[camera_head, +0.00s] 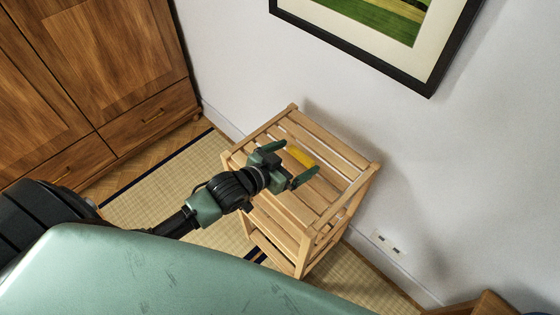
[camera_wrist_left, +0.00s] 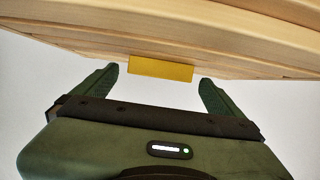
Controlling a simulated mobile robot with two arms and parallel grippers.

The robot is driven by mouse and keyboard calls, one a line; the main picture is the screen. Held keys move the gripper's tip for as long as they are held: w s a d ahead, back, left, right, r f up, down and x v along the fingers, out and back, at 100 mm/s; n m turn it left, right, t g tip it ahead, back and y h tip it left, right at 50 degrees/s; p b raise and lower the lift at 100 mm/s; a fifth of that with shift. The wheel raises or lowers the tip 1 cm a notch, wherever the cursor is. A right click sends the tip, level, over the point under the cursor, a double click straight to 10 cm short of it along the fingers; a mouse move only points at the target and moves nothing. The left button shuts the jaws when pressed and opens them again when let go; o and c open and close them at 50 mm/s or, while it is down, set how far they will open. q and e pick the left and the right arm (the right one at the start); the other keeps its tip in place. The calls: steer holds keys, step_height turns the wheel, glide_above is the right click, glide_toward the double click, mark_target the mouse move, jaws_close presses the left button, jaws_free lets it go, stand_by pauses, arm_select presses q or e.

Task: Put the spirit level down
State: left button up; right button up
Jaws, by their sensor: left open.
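The yellow spirit level (camera_head: 301,156) lies on the slatted top of a wooden shelf stand (camera_head: 330,153). My left gripper (camera_head: 291,163) is over the stand's top with its fingers spread apart, one on each side of the level's near end. In the left wrist view the level (camera_wrist_left: 161,68) shows as a yellow block against the wooden slats (camera_wrist_left: 90,42), between and beyond the open fingertips (camera_wrist_left: 158,82). I see a gap between the level and each finger there. My right gripper is in neither view.
A framed picture (camera_head: 431,75) hangs on the white wall behind the stand. A wooden cabinet (camera_head: 85,75) stands at the left. A woven mat (camera_head: 165,187) covers the floor beside the stand. A wall socket (camera_head: 387,243) is low at the right.

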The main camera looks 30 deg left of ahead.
arm_select(q)
steer(key=v, duration=1.1)
